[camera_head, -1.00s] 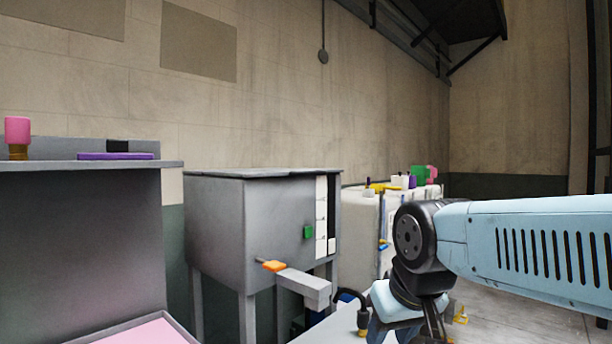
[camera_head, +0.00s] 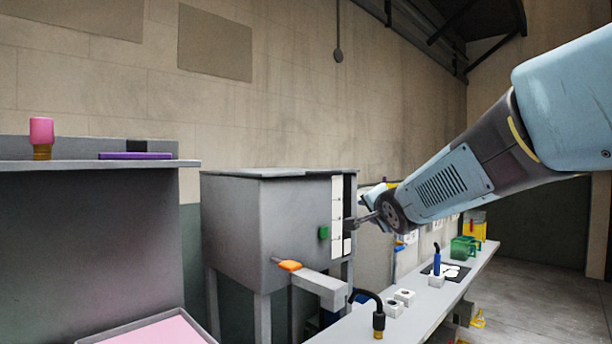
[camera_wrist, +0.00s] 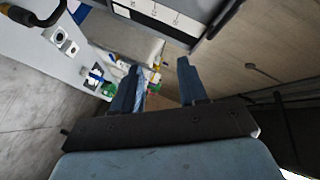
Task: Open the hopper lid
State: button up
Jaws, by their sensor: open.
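The hopper (camera_head: 240,225) is a grey metal box on legs in the middle of the head view. Its flat lid (camera_head: 275,173) lies shut on top. The hopper's white strip (camera_wrist: 165,15) shows at the top of that view.
An orange-handled valve (camera_head: 288,265) and a grey spout (camera_head: 322,287) stick out below the hopper. A long bench (camera_head: 415,310) at the right carries white blocks, a blue item and a green crate (camera_head: 463,247). A grey shelf unit (camera_head: 90,240) stands left. Space above the lid is clear.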

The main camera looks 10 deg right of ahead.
aim_at(330, 174)
jog(key=w+a+r+m+t+y, duration=0.1)
jog(key=w+r, duration=0.1)
jog(key=w, duration=0.5)
jog(key=w+a+r+m+t+y, duration=0.1)
jog(key=w+a+r+y, duration=0.1)
jog(key=w, duration=0.5)
jog(key=w+a+r+m+t+y, duration=0.1)
jog(key=w+a+r+y, duration=0.1)
jog(key=w, duration=0.6)
jog(key=shift+r+m+t, duration=0.4)
jog(key=shift+r, duration=0.35)
jog(key=shift+d, duration=0.1)
jog(key=shift+c, duration=0.4)
grip_shut()
jog(key=shift+f, duration=0.1)
